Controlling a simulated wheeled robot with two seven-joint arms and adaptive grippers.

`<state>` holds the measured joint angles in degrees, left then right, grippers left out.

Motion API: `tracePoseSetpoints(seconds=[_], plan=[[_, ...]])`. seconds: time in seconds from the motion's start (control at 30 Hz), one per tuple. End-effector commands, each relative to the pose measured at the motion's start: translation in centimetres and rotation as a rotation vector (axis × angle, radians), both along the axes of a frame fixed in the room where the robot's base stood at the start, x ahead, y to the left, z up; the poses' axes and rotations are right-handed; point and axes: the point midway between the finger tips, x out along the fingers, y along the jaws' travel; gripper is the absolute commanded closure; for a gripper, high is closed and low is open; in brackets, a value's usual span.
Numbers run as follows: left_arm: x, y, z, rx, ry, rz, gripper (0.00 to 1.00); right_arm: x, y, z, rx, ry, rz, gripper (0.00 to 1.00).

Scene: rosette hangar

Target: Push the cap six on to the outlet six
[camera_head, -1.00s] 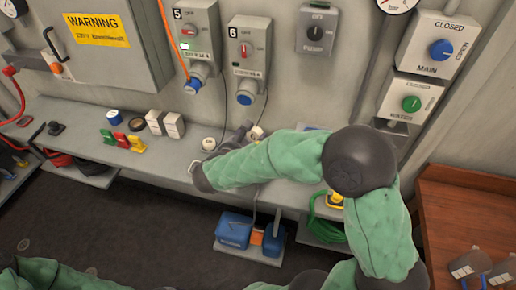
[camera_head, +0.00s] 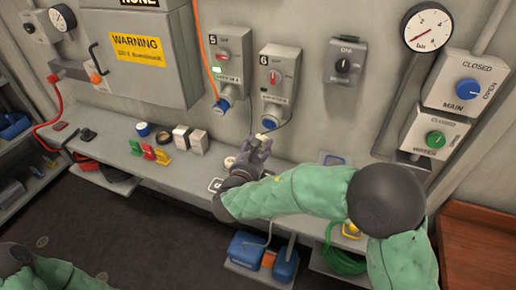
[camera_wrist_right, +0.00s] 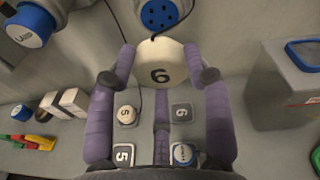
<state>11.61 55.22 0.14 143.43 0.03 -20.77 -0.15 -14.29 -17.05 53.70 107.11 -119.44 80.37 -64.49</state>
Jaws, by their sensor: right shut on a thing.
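Outlet six (camera_head: 272,116) is the blue round socket under the grey box marked 6 on the wall. It also shows at the top of the right wrist view (camera_wrist_right: 160,14), with dark holes in its face. Cap six (camera_wrist_right: 160,68) is a pale round cap marked 6, between the purple fingers of my right gripper (camera_wrist_right: 162,76). That gripper (camera_head: 261,147) is shut on it in the head view, just below outlet six. The cap (camera_head: 263,138) looks apart from the outlet, with a dark cord showing near both. My left gripper is out of view.
Outlet five (camera_head: 223,104) with an orange cable is left of outlet six. A grey box (camera_wrist_right: 288,85) stands at right in the wrist view.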

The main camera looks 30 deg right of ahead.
Motion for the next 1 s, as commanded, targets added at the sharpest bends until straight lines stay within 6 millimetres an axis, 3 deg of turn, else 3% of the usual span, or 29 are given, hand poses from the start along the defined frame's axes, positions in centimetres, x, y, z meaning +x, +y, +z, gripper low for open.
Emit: tracePoseSetpoints(seconds=[0.6,1.0], plan=[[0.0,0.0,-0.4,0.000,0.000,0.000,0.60,2.9,-3.5,0.8,0.000,0.000,-0.002,0.77],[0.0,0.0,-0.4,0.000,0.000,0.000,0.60,3.2,-3.8,0.9,-0.001,0.000,0.000,0.77]])
